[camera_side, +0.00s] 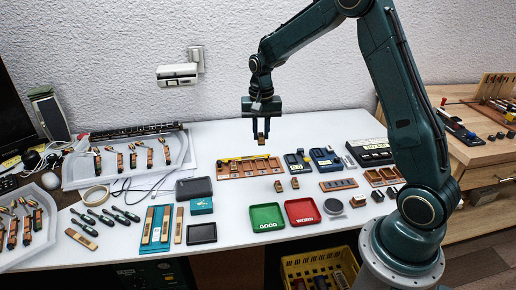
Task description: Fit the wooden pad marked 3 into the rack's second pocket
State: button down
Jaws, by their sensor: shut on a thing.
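My gripper (261,130) points straight down above the back part of the white table. It is shut on a small brown wooden block (261,137), which shows just below the fingers; a number on it is too small to read. A long brown wooden rack (249,173) with several pockets lies on the table below, and the block hangs above it, apart from it. Which pocket is the second, and what sits in each one, is too small to tell. Two small wooden blocks (279,186) stand in front of the rack, with no readable marks.
Blue fixtures (324,158) stand right of the rack. A green tray (266,217) and a red tray (303,211) lie in front. A smaller brown slotted holder (338,185) lies to the right. The air around my gripper is clear.

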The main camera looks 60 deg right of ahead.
jog(key=shift+w+f, duration=0.1)
dwell(0.3)
jog(key=shift+w+d+f, duration=0.25)
jog(key=shift+w+f, duration=0.05)
jog(key=shift+w, duration=0.1)
jog(key=w+d+f+n, duration=0.1)
jog(key=w+d+f, duration=0.5)
jog(key=w+f, duration=0.4)
notch_tip(320, 180, down, 2)
jog(key=shift+d, duration=0.25)
jog(key=shift+f, duration=0.2)
jog(key=shift+f, duration=2.5)
jog(key=shift+f, duration=0.4)
dwell(0.6)
